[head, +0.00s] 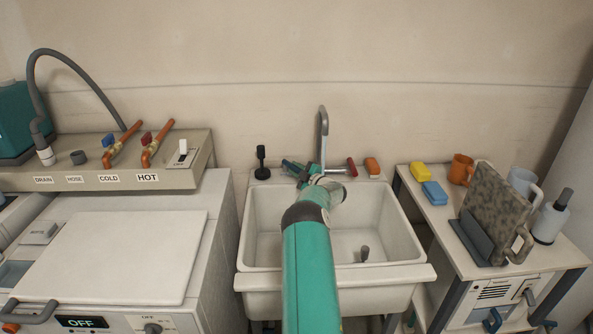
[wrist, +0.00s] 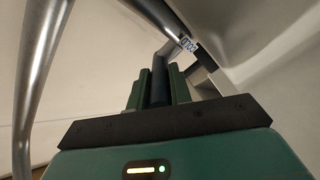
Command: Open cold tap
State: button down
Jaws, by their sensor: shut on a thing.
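The white sink (head: 258,220) stands in the middle of the head view, with a grey curved spout (head: 323,135) rising behind it. My gripper (head: 293,168) reaches over the basin to the left side of the spout's base. In the wrist view, my gripper's green fingers (wrist: 160,85) are shut on a dark tap handle (wrist: 160,72), which shows between them. A small label (wrist: 187,44), too tilted to read surely, is just beyond the handle. A red handle (head: 352,167) sits right of the spout. My arm and gripper hide most of the held handle in the head view.
Left, a panel (head: 190,178) carries blue (head: 108,140) and red (head: 146,138) valves, labelled COLD and HOT, above a washer lid (head: 120,255). Right, a side table (head: 440,225) holds sponges, mugs and a board. A black plunger-like item (head: 261,163) stands at the sink's back left.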

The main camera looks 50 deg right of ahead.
jog(key=c, duration=1.3)
grip_release()
jog(key=s, duration=0.4)
jog(key=s+a, duration=0.1)
jog(key=s, duration=0.4)
jog(key=s+a, duration=0.1)
jog(key=s, duration=0.3)
jog(key=shift+s+a, duration=0.2)
jog(key=shift+s, duration=0.1)
